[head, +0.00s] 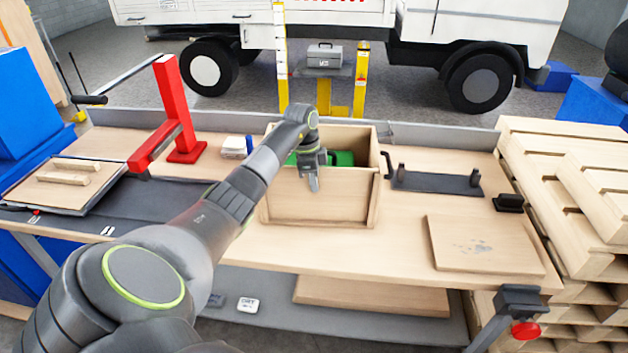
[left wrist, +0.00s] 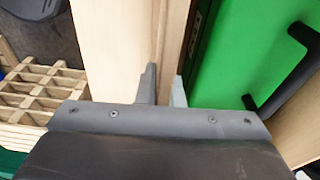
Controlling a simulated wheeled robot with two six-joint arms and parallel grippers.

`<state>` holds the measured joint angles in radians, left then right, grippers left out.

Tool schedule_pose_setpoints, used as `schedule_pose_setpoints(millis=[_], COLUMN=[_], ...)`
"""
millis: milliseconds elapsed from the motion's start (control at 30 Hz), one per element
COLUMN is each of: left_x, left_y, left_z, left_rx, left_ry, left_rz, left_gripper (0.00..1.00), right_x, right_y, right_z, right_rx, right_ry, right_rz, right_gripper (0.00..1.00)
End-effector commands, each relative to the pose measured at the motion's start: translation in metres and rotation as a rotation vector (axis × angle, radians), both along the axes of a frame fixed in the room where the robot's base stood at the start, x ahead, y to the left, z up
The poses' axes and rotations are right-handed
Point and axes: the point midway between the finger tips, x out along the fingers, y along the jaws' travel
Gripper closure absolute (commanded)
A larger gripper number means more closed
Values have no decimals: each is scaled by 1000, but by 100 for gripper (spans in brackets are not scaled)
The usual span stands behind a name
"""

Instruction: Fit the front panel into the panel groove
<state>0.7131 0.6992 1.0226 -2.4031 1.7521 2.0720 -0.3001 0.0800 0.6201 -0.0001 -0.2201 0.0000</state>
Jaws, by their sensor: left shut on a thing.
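The wooden crate (head: 376,196) stands in the middle of the bench with a green case (head: 342,158) with a black handle inside it. The front panel (head: 318,205), a plain light wooden board, stands upright at the crate's front, between its side walls. My left gripper (head: 313,184) reaches down over the panel's top edge and is shut on it. In the left wrist view, the fingers (left wrist: 163,90) straddle a thin wooden edge, with the green case (left wrist: 243,55) to the right. The groove is hidden, so I cannot tell how deep the panel sits. My right gripper is out of view.
A red stand (head: 172,110) and a tray with wooden pieces (head: 62,185) are at left. A dark bracketed plate (head: 437,182) and a flat wooden board (head: 484,245) lie at right. Wooden pallets (head: 575,200) stand beyond the bench's right end. The bench front is clear.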

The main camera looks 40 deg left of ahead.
Motion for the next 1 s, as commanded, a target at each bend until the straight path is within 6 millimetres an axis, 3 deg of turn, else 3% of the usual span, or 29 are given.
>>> schedule_pose_setpoints(millis=[200, 233, 400, 767, 1000], left_x=[0, 0, 0, 0, -3], left_y=[0, 0, 0, 1, 7], left_z=[-5, -5, -5, -1, 39], left_rx=[1, 1, 1, 0, 3], left_ry=[-1, -1, -1, -1, -6], left_rz=[0, 0, 0, 0, 1], left_gripper=[100, 90, 68, 67, 67], right_x=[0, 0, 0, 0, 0], right_y=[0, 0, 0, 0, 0], right_z=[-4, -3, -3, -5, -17], right_rx=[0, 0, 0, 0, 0], right_ry=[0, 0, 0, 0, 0], right_rz=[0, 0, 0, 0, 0], right_gripper=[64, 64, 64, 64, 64])
